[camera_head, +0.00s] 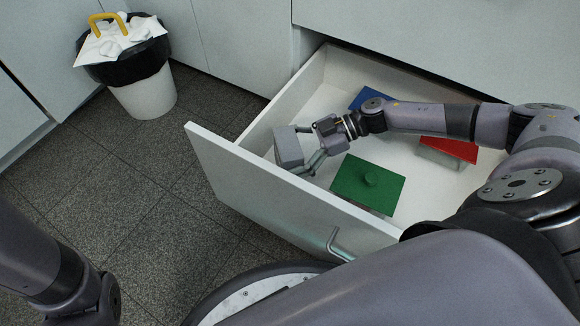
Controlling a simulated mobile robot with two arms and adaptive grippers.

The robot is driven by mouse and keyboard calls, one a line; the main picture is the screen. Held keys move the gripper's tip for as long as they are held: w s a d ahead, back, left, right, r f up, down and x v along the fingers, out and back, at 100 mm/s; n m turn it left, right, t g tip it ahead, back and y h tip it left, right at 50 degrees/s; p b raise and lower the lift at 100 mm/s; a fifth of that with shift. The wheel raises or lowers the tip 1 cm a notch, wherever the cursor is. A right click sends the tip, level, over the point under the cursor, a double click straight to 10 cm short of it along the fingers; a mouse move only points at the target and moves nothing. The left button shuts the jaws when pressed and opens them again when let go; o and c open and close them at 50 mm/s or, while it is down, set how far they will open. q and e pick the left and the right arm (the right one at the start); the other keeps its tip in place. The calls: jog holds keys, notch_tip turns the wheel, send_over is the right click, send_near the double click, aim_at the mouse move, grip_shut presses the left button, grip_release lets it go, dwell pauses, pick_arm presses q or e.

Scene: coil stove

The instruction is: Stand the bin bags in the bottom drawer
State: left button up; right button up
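The bottom drawer (262,186) is pulled open, with a white inside and a metal handle on its front. My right gripper (305,148) reaches over the drawer from the right and is shut on a plain grey box (288,148), which I take to be the bin bags. The box is upright or nearly so at the drawer's left end, close behind the front panel. I cannot tell whether it touches the drawer floor, as its lower part is hidden. My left arm shows at the lower left, but its gripper is out of view.
A bin (145,95) with a black liner, white crumpled material and a yellow loop stands left. Floor between is clear.

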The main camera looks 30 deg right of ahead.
jog(key=shift+f, duration=0.4)
notch_tip(320, 180, down, 3)
jog(key=b, duration=0.3)
jog(key=shift+f, duration=0.15)
jog(key=shift+r, duration=0.2)
jog(key=shift+f, duration=0.1)
jog(key=o, duration=1.3)
jog(key=shift+f, duration=0.1)
